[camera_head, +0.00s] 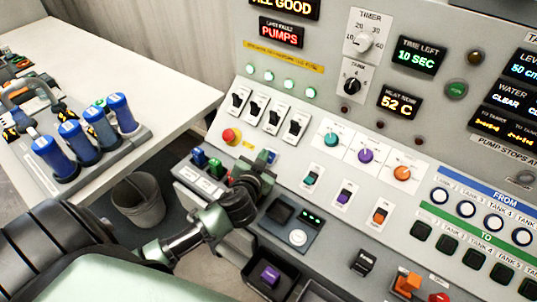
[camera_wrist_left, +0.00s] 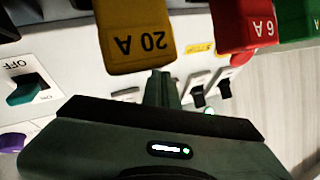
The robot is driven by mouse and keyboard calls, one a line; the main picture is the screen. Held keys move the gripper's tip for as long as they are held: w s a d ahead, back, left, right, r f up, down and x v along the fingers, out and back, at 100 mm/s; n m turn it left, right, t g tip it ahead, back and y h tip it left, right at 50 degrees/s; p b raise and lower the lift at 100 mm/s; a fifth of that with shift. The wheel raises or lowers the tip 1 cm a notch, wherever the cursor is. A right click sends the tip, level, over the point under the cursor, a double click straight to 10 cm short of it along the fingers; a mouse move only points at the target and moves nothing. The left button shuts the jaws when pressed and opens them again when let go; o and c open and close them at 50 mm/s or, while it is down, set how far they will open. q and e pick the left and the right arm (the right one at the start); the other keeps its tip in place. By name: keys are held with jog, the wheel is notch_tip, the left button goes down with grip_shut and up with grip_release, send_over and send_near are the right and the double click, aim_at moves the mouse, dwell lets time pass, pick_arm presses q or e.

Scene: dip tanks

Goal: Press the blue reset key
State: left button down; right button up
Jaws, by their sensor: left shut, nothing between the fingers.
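My left gripper (camera_head: 252,176) is shut and empty at the left end of the sloped control panel (camera_head: 330,150), among the coloured fuses. A small blue piece (camera_head: 271,157) shows just right of the gripper, partly hidden by it; it may be the blue reset key, but I cannot read a label. In the left wrist view the shut fingers (camera_wrist_left: 161,88) point at the panel, just below a yellow 20 A fuse (camera_wrist_left: 138,35). No blue key shows in that view. I cannot tell whether the fingers touch anything. My right gripper is not in view.
Blue (camera_head: 198,157) and green (camera_head: 215,168) fuses stand left of the gripper. A red button (camera_head: 229,136) and black rocker switches (camera_head: 275,118) lie above. A bin (camera_head: 138,200) stands on the floor.

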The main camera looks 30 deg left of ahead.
pick_arm(q)
jog(key=shift+s+r+p, duration=0.3)
jog(key=shift+r+p, duration=0.2)
jog(key=shift+p, duration=0.05)
jog(key=s+r+p, duration=0.2)
jog(key=r, duration=0.1)
jog(key=shift+s+a+p, duration=0.15)
jog(key=shift+s+p, duration=0.15)
dwell(0.6)
